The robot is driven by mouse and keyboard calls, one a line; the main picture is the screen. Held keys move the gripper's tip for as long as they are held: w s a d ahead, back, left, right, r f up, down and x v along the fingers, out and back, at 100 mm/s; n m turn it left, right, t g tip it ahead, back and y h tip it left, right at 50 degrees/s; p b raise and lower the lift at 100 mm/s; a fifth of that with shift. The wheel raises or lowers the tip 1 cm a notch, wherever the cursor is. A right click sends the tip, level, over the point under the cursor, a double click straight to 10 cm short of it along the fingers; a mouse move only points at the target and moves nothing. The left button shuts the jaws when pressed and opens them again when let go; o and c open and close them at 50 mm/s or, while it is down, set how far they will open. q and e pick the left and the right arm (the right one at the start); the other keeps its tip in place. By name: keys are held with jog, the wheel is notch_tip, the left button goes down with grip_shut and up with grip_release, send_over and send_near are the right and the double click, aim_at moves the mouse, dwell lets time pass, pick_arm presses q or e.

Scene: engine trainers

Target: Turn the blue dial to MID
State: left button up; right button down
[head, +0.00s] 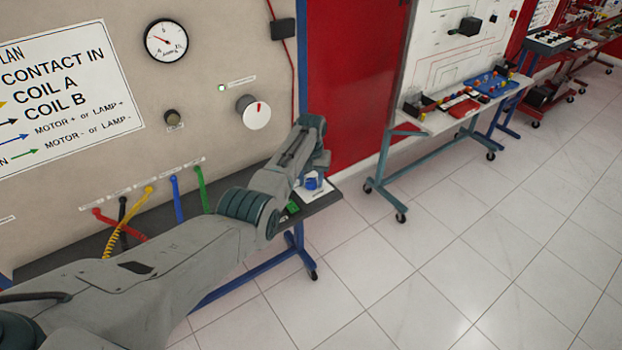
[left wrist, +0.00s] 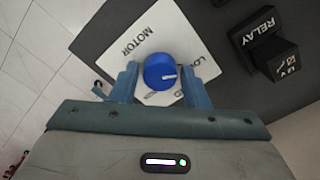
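The blue dial (left wrist: 159,72) sits on a white plate (left wrist: 143,37) in the left wrist view. Its white pointer mark points right in that view, towards the side of the partly covered label starting "LO". The plate also reads "MOTOR"; another label below the dial is mostly hidden. My left gripper (left wrist: 160,70) is open, with one finger on each side of the dial; small gaps seem to show, but contact is hard to judge. In the head view the blue dial (head: 312,182) shows just below my left gripper (head: 316,168). My right gripper is not in view.
A black relay block (left wrist: 268,40) stands right of the plate in the left wrist view. Open tiled floor (head: 430,270) lies to the right.

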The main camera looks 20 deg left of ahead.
pick_arm(q)
jog(key=c, duration=0.6)
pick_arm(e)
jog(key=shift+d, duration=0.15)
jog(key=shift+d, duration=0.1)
